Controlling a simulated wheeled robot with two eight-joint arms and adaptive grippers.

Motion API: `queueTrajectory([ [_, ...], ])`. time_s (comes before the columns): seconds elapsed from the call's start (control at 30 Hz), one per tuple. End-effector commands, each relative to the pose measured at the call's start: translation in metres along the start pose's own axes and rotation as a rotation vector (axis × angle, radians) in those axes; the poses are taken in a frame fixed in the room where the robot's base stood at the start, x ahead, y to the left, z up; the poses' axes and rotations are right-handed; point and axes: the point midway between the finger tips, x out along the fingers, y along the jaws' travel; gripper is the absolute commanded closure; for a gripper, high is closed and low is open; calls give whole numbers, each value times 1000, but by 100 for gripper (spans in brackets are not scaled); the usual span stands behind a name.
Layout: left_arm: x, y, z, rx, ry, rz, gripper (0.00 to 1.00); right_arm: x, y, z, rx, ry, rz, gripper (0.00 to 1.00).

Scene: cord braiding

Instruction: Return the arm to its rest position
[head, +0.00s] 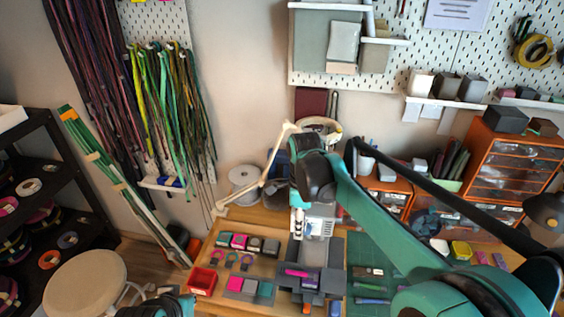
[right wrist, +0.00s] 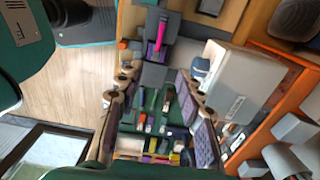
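My teal right arm reaches in from the lower right in the head view, with its dark wrist joint above the wooden work table (head: 212,252). My right gripper (right wrist: 155,88) shows in the right wrist view with its two fingers spread apart. Nothing is held between them. Through the gap I see the green cutting mat (head: 366,252) with small tools on it, some way beyond the fingers. In the head view the fingers cannot be made out clearly. A teal and dark part of mine shows at the bottom edge, left of centre. My left gripper is not in view.
A grey block with a pink piece (head: 297,273) stands on the table below my right wrist. A red bin (head: 203,281), a lamp arm (head: 268,168), a white spool (head: 243,183) and orange drawers (head: 512,160) surround the work area. A round stool (head: 85,285) stands left.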

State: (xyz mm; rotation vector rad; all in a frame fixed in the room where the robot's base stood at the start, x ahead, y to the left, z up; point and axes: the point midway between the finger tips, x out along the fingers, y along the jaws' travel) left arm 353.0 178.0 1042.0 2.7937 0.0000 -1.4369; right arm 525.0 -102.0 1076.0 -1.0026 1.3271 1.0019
Motion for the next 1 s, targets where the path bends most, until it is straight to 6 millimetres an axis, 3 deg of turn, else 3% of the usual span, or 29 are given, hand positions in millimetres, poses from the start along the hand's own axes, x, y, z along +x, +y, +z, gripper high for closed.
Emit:
queueTrajectory([
  [0.17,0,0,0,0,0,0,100,-6,14,-14,-150,-17,-49,63],
  [0.43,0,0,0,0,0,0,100,-11,74,-67,-841,20,-297,63],
  [0.7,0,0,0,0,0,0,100,16,128,-108,-1503,263,-515,63],
  [0.83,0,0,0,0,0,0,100,28,140,-117,-1687,370,-556,63],
  [1.0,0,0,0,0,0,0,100,34,145,-121,-1778,431,-571,63],
])
